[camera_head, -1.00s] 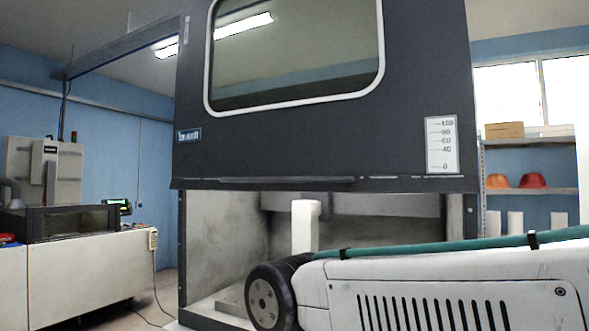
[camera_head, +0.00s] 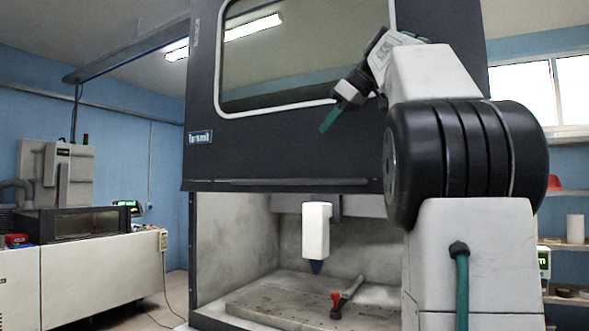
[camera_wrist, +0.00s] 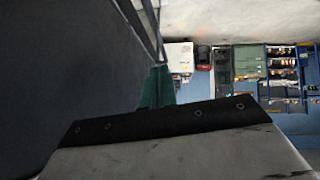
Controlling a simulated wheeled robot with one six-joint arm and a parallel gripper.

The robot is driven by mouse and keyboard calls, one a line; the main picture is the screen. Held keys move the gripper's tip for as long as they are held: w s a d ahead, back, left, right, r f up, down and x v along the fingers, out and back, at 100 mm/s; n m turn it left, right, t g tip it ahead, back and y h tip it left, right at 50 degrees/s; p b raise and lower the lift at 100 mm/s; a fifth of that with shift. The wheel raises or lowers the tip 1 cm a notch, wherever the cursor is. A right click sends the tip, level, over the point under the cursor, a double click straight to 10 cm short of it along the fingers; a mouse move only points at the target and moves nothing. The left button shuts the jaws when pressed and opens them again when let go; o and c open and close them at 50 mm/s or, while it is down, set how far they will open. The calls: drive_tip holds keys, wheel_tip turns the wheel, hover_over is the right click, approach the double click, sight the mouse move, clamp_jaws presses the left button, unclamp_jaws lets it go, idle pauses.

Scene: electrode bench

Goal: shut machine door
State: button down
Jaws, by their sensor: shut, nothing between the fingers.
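The machine door (camera_head: 300,150) is a dark panel with a white-framed window, raised so that the work chamber (camera_head: 250,235) below it is open. A ledge-like handle bar (camera_head: 300,183) runs along its lower edge. My gripper (camera_head: 328,122) is shut and empty, its green fingers pointing down-left in front of the door, above the bar. I cannot tell whether it touches the panel. In the wrist view the green fingers (camera_wrist: 156,86) are together beside a dark surface (camera_wrist: 60,70), probably the door. My arm hides the door's right part.
In the chamber a white tool head (camera_head: 316,232) hangs above a holed bed (camera_head: 270,305), where a red-ended tool (camera_head: 337,303) lies. A white bench (camera_head: 100,265) stands at left, with floor between it and the machine. Shelves (camera_head: 570,245) are at right.

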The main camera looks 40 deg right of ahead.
hover_over(309, 181)
wheel_tip(309, 181, down, 9)
drive_tip(key=shift+w+f, duration=0.1)
drive_tip(key=shift+f, duration=0.6)
